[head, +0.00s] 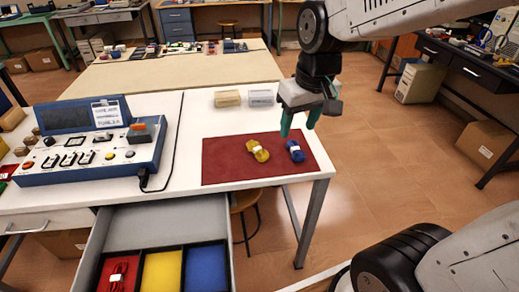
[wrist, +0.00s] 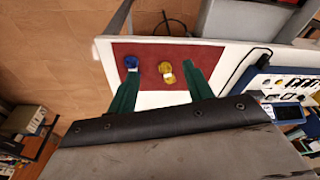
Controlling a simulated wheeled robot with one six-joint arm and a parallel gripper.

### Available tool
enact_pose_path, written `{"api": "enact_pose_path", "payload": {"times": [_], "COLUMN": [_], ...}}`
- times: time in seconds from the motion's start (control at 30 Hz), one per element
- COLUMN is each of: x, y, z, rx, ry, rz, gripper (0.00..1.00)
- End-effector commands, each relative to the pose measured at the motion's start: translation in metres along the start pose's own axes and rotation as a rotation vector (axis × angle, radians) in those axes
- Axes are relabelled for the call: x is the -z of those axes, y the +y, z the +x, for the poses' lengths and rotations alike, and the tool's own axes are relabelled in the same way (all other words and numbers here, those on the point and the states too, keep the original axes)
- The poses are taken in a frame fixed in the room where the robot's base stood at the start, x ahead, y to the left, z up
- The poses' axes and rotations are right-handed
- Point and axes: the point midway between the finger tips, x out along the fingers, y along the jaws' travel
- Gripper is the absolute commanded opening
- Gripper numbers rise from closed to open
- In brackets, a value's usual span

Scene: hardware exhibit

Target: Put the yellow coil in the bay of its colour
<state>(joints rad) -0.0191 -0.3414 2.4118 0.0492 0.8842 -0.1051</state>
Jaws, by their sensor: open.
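The yellow coil (head: 258,151), with a white band, lies on a dark red mat (head: 222,168) near the table's right end. A blue coil (head: 295,151) lies to its right on the mat. In the wrist view the yellow coil (wrist: 167,70) shows between my green fingertips, nearer the right one, and the blue coil (wrist: 130,64) shows at the left finger. My gripper (head: 299,122) is open and empty, above the mat's far right side. The open drawer (head: 160,222) below the table has a red bay (head: 106,284), a yellow bay (head: 162,272) and a blue bay (head: 206,270).
A red coil (head: 118,277) lies in the red bay; the yellow and blue bays look empty. A blue control panel (head: 92,155) with a black cable stands on the table's left. Two small blocks, one beige (head: 227,98) and one grey (head: 261,98), sit behind the mat.

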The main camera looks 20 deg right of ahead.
Motion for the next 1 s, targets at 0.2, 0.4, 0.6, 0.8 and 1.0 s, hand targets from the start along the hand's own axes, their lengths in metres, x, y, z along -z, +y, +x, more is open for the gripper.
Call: {"api": "enact_pose_path", "payload": {"times": [0.2,0.4,0.6,0.8,1.0], "x": [0.082,0.132,0.152,0.156,0.159], "y": [0.002,0.005,0.007,0.008,0.009], "z": [0.076,0.145,0.182,0.205,0.227], "rx": [0.012,0.008,0.001,0.001,0.000], "ry": [0.040,0.081,0.104,0.107,0.107], "rz": [-0.049,-0.081,-0.096,-0.097,-0.098], "gripper": [0.51,0.51,0.51,0.51,0.51]}}
